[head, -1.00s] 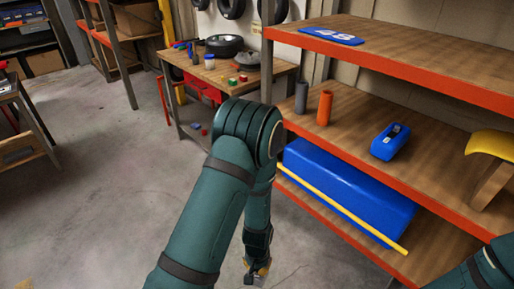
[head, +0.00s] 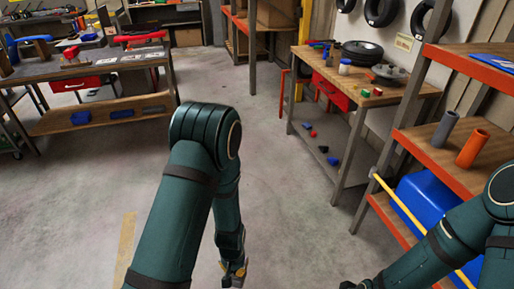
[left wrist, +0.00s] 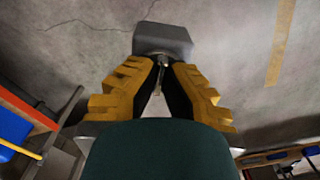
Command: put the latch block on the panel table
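My left gripper (head: 236,272) hangs low over the floor at the bottom middle of the head view. In the left wrist view its yellow fingers (left wrist: 160,65) close in on a grey block (left wrist: 162,38) with a small metal part (left wrist: 158,76) below it. This looks like the latch block; it is held clear of the floor. My right arm enters at the lower right of the head view; its fingers are not visible. A dark-topped table (head: 85,70) with tools and papers stands at the left. I cannot tell for sure whether it is the panel table.
A workbench (head: 330,72) with tyres and small parts stands right of centre. An orange-edged shelf unit (head: 440,155) at the right holds a grey tube (head: 444,129), an orange tube (head: 472,149) and a blue case (head: 425,205). Open concrete floor lies between.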

